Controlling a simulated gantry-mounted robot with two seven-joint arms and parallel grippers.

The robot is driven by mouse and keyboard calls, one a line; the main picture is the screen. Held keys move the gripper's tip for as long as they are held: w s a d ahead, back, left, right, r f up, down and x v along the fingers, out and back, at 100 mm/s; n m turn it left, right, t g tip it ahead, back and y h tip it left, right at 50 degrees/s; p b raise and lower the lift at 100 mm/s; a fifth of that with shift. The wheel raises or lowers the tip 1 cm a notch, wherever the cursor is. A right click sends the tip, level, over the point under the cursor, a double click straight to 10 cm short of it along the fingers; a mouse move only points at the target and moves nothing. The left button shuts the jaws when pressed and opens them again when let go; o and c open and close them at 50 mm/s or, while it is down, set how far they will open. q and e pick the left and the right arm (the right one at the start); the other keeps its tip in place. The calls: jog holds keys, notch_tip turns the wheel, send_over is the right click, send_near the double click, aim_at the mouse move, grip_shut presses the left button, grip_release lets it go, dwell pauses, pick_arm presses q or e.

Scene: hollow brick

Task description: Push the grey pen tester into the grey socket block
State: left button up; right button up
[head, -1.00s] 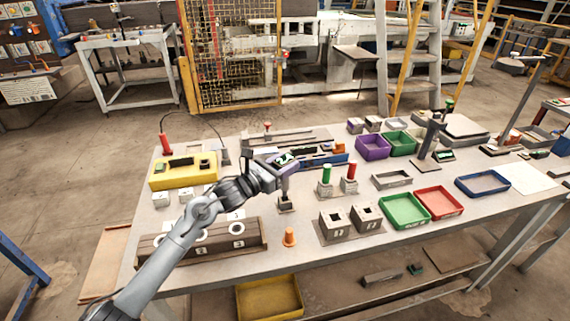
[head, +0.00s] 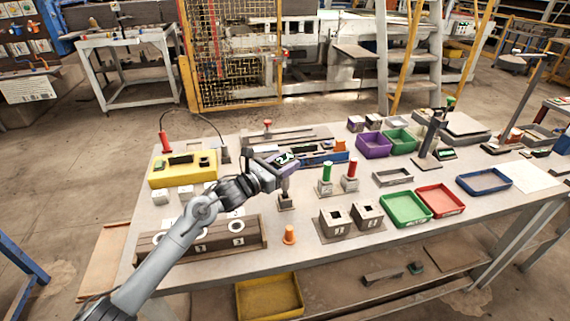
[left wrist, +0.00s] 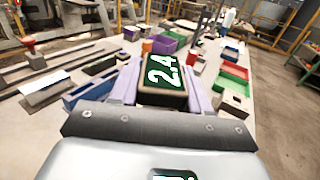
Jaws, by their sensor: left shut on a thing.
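The grey pen tester, with a dark display reading 2.4 (left wrist: 164,72), is held between the two purple-padded fingers of my left gripper (left wrist: 162,88) in the left wrist view. In the head view my left gripper (head: 282,162) is shut on it, and its grey lower part (head: 285,185) points down. My right gripper is not in view.
Green and red handled pieces (head: 327,172) stand right of the gripper. An orange cone (head: 289,234) and grey hollow blocks (head: 335,222) sit in front. A yellow case (head: 183,168) is at the left; coloured trays (head: 404,210) are at the right.

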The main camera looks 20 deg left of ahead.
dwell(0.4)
pick_arm(q)
jog(key=shift+f+b, duration=0.4)
jog(key=shift+f, duration=0.05)
dwell(0.3)
jog(key=shift+f+b, duration=0.55)
jog(key=shift+f, duration=0.1)
jog(key=shift+f+b, duration=0.5)
jog(key=shift+f, duration=0.1)
jog(key=o, duration=1)
jog(key=shift+o, duration=0.2)
jog(key=shift+s+a, duration=0.1)
jog(key=shift+s+a, duration=0.1)
jog(key=shift+s, duration=0.15)
jog(key=p+v, duration=0.2)
jog(key=v, duration=0.8)
